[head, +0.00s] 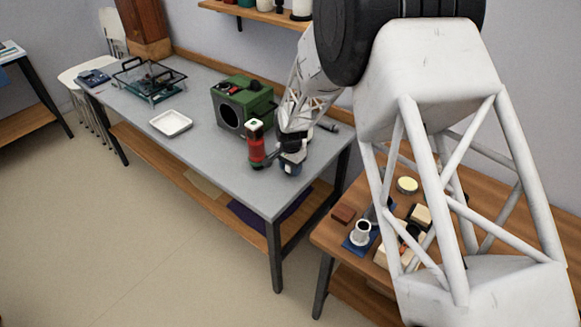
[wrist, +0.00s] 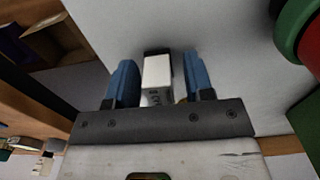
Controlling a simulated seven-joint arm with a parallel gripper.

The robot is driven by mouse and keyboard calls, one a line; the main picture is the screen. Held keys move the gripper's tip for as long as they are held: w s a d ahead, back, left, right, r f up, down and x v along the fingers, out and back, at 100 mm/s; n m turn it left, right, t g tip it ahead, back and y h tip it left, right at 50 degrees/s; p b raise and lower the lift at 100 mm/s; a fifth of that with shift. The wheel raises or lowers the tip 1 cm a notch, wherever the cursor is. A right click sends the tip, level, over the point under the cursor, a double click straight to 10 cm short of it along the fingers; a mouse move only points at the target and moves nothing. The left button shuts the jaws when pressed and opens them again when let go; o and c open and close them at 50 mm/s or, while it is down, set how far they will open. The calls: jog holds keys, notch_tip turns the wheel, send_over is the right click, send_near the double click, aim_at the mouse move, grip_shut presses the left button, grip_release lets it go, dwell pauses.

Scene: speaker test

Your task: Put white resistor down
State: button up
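The white resistor (wrist: 157,78) is a small white block with dark marks on its near end, seen in the wrist view. It lies between the two blue fingers of my gripper (wrist: 160,78). The fingers stand apart, with a clear gap on the resistor's right side and a narrow one on its left. In the head view my gripper (head: 291,165) points down low over the right end of the grey table (head: 215,160). The resistor cannot be made out there. Whether it touches the tabletop is not clear.
A red cylinder (head: 256,146) stands close to the left of my gripper. A green speaker box (head: 240,100) is behind it. A white tray (head: 170,122) and a framed device (head: 150,82) are farther left. The wooden table (head: 335,232) at right holds a cup and several small items.

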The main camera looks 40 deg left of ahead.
jog(key=shift+r, duration=0.15)
notch_tip(320, 180, up, 12)
dwell(0.9)
dwell(0.9)
jog(key=w+d+r, duration=0.2)
jog(key=d+r, duration=0.5)
jog(key=d, duration=0.3)
jog(key=w+d+r, duration=0.2)
jog(key=d+r, duration=0.4)
jog(key=d, duration=0.5)
jog(key=s+d+r+t, duration=0.15)
jog(key=d+r, duration=0.25)
jog(key=d, duration=0.5)
jog(key=s+d+r, duration=0.2)
jog(key=d+r, duration=0.2)
jog(key=d, duration=0.6)
jog(key=s+d+r, duration=0.2)
jog(key=s+d, duration=0.4)
jog(key=d, duration=0.3)
jog(key=s+d+r, duration=0.2)
jog(key=s+d, duration=0.3)
jog(key=d, duration=0.3)
jog(key=s+d+f+t, duration=0.1)
jog(key=s+d, duration=0.9)
jog(key=s, duration=0.5)
jog(key=shift+d+f, duration=0.2)
